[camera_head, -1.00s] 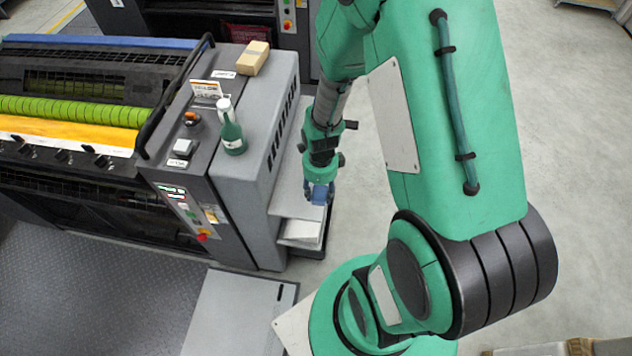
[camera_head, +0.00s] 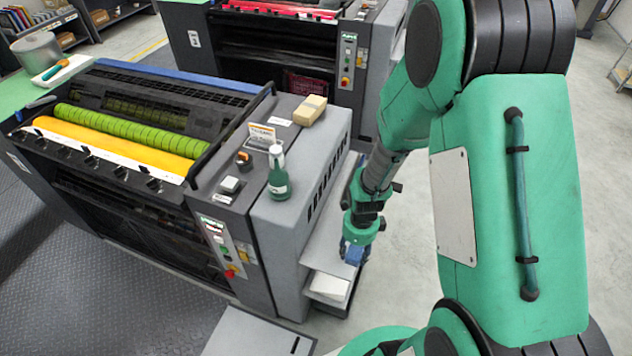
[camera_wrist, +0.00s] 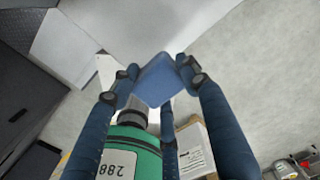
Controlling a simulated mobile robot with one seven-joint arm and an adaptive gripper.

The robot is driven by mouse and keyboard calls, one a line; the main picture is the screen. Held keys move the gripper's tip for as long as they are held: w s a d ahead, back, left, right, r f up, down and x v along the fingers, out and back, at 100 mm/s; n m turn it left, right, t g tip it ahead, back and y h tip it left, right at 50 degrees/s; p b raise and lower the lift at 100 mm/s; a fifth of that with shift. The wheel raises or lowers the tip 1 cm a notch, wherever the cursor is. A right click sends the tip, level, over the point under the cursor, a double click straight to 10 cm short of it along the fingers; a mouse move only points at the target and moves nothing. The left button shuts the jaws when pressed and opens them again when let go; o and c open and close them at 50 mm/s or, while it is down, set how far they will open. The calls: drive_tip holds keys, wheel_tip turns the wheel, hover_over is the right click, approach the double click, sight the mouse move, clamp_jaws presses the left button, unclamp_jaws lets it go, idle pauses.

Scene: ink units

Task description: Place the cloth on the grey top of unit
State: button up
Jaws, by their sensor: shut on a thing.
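My gripper (camera_head: 354,256) is beside the right end of the near ink unit, out past its grey top and apparently lower than it. In the wrist view my gripper (camera_wrist: 158,82) has its blue fingers shut on a flat, blue, square-looking cloth (camera_wrist: 160,84). In the head view the cloth cannot be told apart from the blue fingers. The grey top (camera_head: 312,145) of the unit carries a green bottle (camera_head: 278,177) with a pale cap and a tan block (camera_head: 310,109); bare grey surface shows between and beside them.
A low shelf with white paper (camera_head: 328,286) is by my gripper. A control panel with a small sign (camera_head: 262,135) and knobs borders the grey top on the left. A second unit (camera_head: 290,55) stands behind. Open floor lies right; the wrist view shows a labelled carton (camera_wrist: 195,150).

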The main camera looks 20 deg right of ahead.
wheel_tip(320, 180, up, 28)
drive_tip(key=w+a+p, duration=0.2)
drive_tip(key=w+p, duration=0.4)
drive_tip(key=w, duration=0.5)
drive_tip(key=w+a+p, duration=0.2)
drive_tip(key=w+p, duration=0.4)
drive_tip(key=w, duration=0.6)
wheel_tip(320, 180, down, 5)
drive_tip(key=shift+d+r, duration=0.15)
drive_tip(key=shift+r, duration=0.05)
drive_tip(key=shift+f, duration=0.45)
drive_tip(key=shift+w, duration=0.15)
drive_tip(key=p, duration=0.1)
hover_over(302, 145)
drive_tip(key=shift+f, duration=0.75)
